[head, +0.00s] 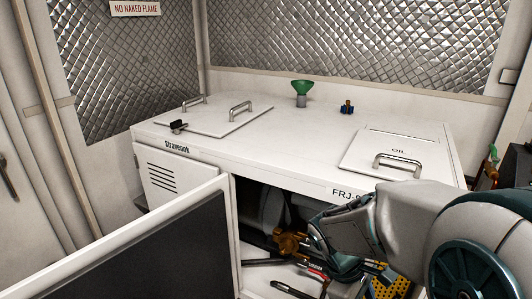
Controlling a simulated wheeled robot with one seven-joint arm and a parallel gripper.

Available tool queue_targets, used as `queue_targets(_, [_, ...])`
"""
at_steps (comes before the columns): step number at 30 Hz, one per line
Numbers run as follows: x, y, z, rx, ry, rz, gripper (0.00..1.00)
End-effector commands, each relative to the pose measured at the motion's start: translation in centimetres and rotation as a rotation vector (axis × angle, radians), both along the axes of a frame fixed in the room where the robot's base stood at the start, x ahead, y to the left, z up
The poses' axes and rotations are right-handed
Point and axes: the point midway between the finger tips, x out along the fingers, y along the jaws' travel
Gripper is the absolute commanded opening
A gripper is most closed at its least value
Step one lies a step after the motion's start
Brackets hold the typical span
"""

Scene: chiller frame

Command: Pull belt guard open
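A yellow perforated panel, which looks like the belt guard (399,287), shows in part at the bottom of the head view, low in the cabinet opening. My arm covers much of it from above and the right. My gripper (350,275) is inside the opening, beside the left edge of the yellow panel. Its fingertips are small and mixed in with the parts around them. I cannot tell whether it touches the guard or whether its fingers are open or shut.
The white cabinet (290,150) has a front door (150,240) swung open at the lower left. Inside are a brown-orange fitting (290,243) and a red-marked tool-like part (316,270).

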Motion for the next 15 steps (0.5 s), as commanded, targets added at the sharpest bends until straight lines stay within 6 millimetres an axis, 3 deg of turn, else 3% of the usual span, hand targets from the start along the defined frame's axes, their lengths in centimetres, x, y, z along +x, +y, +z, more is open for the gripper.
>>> queue_targets(1, [-0.3, 0.7, 2.2, 0.036, -0.075, -0.074, 0.42])
queue_targets(6, [-1.2, 3.6, 6.8, 0.185, -0.314, -0.361, 0.42])
queue_targets(12, [-1.8, 6.1, 11.0, 0.340, -0.505, -0.627, 0.42])
queue_targets(15, [-1.9, 6.9, 12.0, 0.388, -0.551, -0.701, 0.42])
